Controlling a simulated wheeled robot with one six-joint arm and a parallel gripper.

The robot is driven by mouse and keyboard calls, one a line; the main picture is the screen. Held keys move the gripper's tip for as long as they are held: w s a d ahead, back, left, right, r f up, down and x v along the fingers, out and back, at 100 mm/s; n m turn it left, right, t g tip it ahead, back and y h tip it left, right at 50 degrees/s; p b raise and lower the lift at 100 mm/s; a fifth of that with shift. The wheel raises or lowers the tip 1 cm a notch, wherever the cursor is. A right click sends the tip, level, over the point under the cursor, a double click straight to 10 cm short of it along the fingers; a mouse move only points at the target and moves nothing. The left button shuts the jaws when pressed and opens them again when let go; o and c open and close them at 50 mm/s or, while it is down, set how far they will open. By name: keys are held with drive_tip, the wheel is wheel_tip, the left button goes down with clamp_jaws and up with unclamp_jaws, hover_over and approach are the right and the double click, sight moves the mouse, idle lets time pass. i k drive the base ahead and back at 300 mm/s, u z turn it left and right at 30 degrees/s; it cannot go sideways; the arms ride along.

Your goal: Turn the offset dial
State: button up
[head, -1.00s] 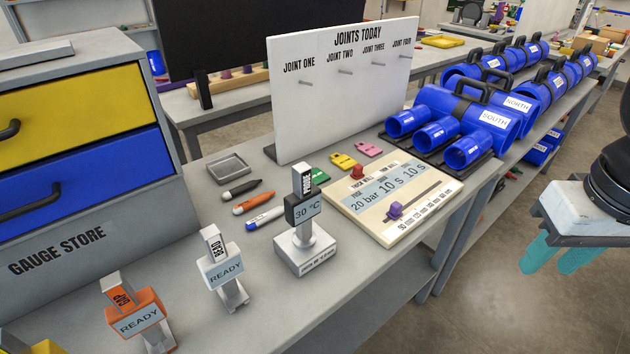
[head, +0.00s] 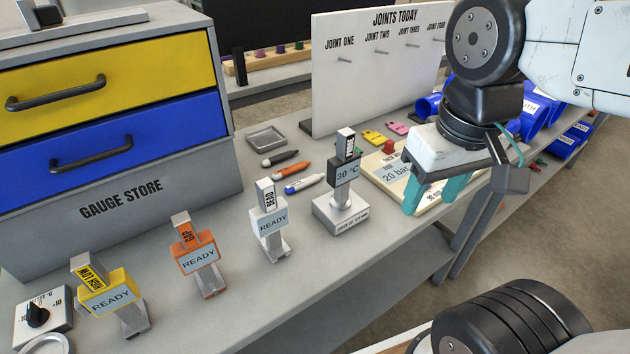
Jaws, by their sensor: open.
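The offset dial is a black knob (head: 37,314) on a small white box (head: 60,312) marked with red and blue figures near -10 and +10. It sits at the lower left of the head view, at the left end of the bench. My gripper (head: 432,194) has teal fingers, is open and shows nothing between them. It is far to the right of the dial, above the cream settings board (head: 370,167), which it partly hides.
Yellow (head: 110,298), orange (head: 197,254) and white (head: 268,222) READY gauges and a 30 °C gauge (head: 343,190) stand in a row between dial and gripper. A gauge store cabinet (head: 120,195) rises behind. A round metal rim (head: 50,344) lies beside the dial box.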

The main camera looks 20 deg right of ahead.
sight(37, 317)
drive_tip(key=u, duration=1.65)
